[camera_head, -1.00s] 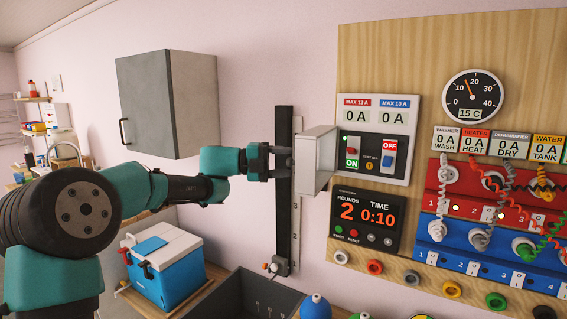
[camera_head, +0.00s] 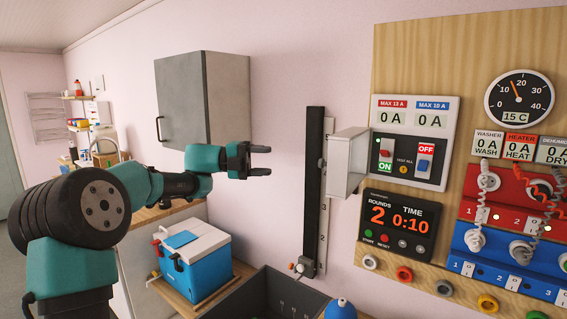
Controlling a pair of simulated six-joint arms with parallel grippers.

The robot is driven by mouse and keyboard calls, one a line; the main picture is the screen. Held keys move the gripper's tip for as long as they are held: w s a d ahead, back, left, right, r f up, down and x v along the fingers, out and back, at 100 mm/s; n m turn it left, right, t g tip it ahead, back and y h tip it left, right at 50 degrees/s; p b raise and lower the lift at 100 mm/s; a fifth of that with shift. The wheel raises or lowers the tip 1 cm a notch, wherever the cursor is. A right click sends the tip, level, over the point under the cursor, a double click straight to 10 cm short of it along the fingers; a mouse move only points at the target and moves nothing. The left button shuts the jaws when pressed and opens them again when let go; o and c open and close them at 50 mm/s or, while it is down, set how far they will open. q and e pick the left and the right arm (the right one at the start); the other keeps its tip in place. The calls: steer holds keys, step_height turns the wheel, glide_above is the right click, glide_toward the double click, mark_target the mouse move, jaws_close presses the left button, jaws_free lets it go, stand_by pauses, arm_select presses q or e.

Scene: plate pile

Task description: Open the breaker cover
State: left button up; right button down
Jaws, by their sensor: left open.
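The breaker cover (camera_head: 345,165) is a pale box-like flap at the left edge of the breaker panel (camera_head: 447,122). It stands swung out to the left, so the red and blue switches (camera_head: 405,157) are uncovered. My left gripper (camera_head: 268,161) is open and empty. It is in the air to the left of the cover, apart from it, with the dark vertical rail (camera_head: 314,200) between them in the picture. My right gripper is not in view.
A grey wall cabinet (camera_head: 200,100) hangs above my left arm. A blue and white cooler box (camera_head: 194,264) stands below it. A timer display (camera_head: 400,226) and a board with coloured sockets and cables (camera_head: 505,235) lie to the right.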

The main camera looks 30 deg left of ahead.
arm_select(q)
steer(key=v, duration=0.3)
steer(key=shift+s+a, duration=0.1)
steer(key=shift+a, duration=0.25)
